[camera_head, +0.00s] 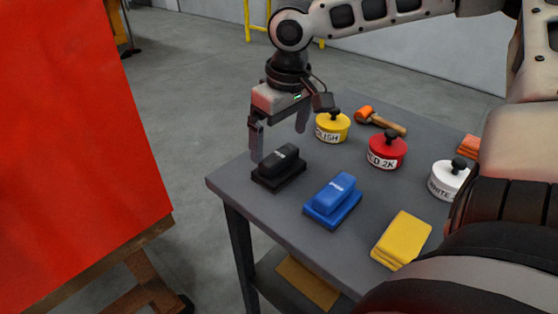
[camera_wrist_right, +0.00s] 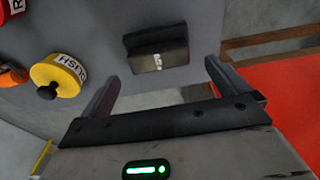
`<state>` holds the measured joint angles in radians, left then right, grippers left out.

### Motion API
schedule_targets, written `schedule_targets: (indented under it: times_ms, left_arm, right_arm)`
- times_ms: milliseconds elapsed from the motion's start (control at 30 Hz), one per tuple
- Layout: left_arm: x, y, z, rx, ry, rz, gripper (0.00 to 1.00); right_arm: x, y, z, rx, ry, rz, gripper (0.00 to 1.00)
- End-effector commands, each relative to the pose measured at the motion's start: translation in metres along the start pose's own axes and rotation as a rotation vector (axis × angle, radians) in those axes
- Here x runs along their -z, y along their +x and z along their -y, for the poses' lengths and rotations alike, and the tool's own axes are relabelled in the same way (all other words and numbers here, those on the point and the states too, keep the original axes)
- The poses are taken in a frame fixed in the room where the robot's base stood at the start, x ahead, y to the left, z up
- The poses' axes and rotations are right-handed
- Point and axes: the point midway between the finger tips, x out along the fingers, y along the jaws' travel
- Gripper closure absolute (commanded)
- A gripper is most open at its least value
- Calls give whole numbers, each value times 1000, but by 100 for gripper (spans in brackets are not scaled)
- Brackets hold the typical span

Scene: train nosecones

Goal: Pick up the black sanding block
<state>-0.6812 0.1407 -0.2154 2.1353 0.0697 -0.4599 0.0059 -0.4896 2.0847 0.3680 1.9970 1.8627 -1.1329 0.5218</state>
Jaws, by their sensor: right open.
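The black sanding block (camera_head: 279,166) lies on the grey table near its left corner. It also shows in the right wrist view (camera_wrist_right: 157,48), ahead of the fingers and between their lines. My right gripper (camera_head: 279,145) is open and empty, with its fingertips just above and behind the block in the head view. In the right wrist view the two fingers of my right gripper (camera_wrist_right: 160,75) are wide apart, and the block appears beyond them, not between the tips. My left gripper is not in view.
A blue sanding block (camera_head: 333,198) sits right of the black one. Yellow (camera_head: 332,128), red (camera_head: 386,152) and white (camera_head: 449,180) tins, a mallet (camera_head: 382,121) and a yellow cloth stack (camera_head: 402,240) share the table (camera_head: 262,212). A large red panel (camera_head: 75,140) stands at the left.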

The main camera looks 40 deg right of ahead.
Motion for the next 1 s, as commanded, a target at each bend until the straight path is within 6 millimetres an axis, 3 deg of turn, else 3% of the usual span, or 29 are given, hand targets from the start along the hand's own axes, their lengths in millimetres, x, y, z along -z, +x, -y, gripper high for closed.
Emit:
schedule_targets:
  times_ms: [167,500,767,900,1000]
  left_arm:
    - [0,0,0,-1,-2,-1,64]
    - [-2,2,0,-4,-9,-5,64]
    - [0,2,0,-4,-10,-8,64]
    - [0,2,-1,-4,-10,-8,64]
    - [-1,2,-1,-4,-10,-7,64]
  right_arm:
    - [-1,12,0,-1,0,1,0]
    - [-4,56,-2,-1,0,1,0]
    - [-3,58,-2,0,0,-2,0]
    - [-3,58,-2,0,0,-2,33]
    - [-3,58,-2,0,0,-2,35]
